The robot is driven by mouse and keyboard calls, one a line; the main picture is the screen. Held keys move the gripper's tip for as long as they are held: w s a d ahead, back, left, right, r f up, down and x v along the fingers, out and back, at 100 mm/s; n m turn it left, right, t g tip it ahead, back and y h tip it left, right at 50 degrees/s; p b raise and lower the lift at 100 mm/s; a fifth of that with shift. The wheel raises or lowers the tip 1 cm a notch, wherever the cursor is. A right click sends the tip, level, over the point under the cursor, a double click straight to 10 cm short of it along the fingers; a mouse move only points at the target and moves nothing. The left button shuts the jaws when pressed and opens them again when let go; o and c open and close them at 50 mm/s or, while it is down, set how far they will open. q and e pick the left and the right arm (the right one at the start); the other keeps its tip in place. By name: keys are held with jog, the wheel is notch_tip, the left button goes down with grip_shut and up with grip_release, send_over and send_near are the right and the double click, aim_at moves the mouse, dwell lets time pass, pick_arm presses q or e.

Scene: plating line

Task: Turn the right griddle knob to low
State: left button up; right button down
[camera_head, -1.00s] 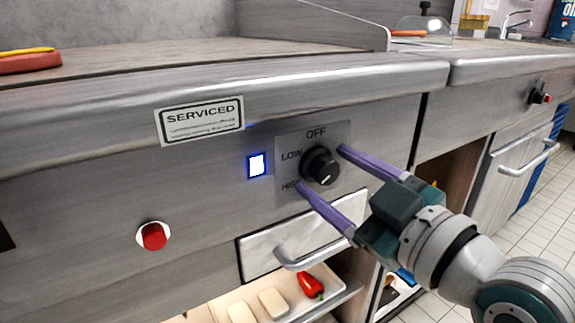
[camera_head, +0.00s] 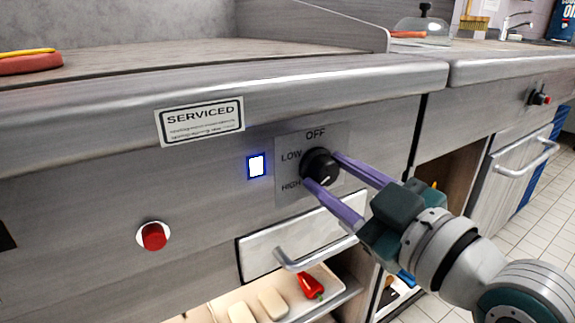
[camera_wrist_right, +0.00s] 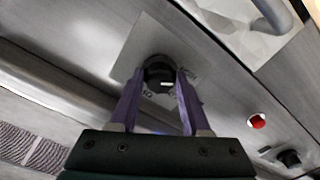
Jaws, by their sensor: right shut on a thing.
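The black griddle knob (camera_head: 319,165) sits on a metal plate (camera_head: 286,201) marked OFF at the top, LOW at upper left and HIGH at lower left. The knob (camera_wrist_right: 158,76) also shows between both fingers in the right wrist view. My left gripper is not in view.
A lit indicator (camera_head: 256,166) is left of the knob plate. A red button (camera_head: 152,236) is farther left on the panel. A drawer handle (camera_head: 310,252) juts out below my right gripper. A tray with a red pepper (camera_head: 311,286) is on the shelf underneath.

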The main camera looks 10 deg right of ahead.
jog(key=m+p, duration=0.1)
jog(key=m, duration=0.4)
jog(key=shift+m+p, duration=0.35)
jog(key=shift+m, duration=0.05)
jog(key=m, duration=0.2)
jog(key=shift+m, duration=1.9)
